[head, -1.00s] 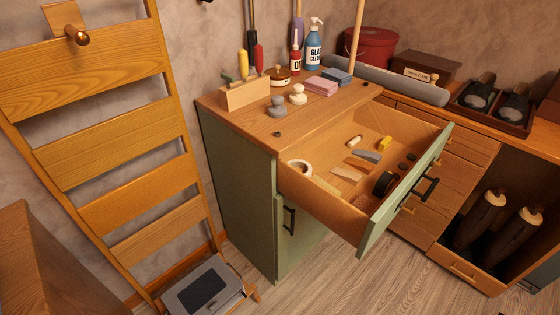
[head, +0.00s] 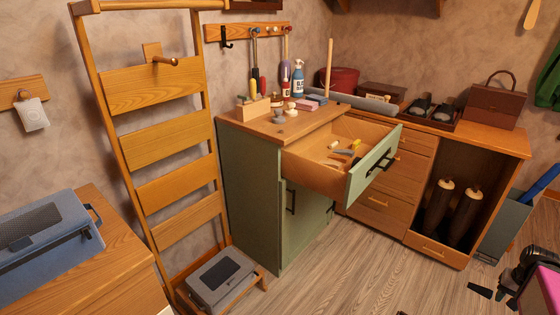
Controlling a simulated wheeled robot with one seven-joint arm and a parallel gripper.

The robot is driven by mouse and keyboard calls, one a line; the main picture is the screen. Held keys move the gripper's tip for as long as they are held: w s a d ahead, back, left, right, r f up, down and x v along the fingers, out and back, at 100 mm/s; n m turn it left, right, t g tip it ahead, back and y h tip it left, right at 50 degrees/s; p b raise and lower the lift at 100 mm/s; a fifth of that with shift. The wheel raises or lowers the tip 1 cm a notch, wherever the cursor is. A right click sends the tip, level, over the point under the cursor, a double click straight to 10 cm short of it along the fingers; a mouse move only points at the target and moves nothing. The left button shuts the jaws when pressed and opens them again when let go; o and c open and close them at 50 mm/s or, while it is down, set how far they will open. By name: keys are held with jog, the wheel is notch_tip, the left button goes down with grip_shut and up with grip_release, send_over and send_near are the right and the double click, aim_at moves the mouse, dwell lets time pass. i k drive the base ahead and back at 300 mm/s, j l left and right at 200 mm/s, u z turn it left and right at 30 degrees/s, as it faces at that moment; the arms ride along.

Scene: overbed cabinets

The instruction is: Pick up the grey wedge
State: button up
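The grey wedge (head: 344,152) lies inside the pulled-out top drawer of the green cabinet, among other small items. It looks small and its details are hard to make out from here. The drawer (head: 370,175) has a green front and a dark handle. A black jointed part at the lower right edge appears to be my gripper (head: 489,292), with two dark fingertips set apart and nothing seen between them. It is low and far to the right of the drawer, well away from the wedge.
A yellow item (head: 355,144) lies near the wedge. Bottles and small objects stand on the cabinet top (head: 275,124). A wooden ladder rack (head: 165,140) and a blue-grey case (head: 45,245) are at left. The floor (head: 350,265) before the drawer is clear.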

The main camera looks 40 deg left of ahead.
aim_at(351, 153)
jog(key=u, duration=1.5)
jog(key=i+j+z, duration=0.15)
jog(key=i, duration=0.25)
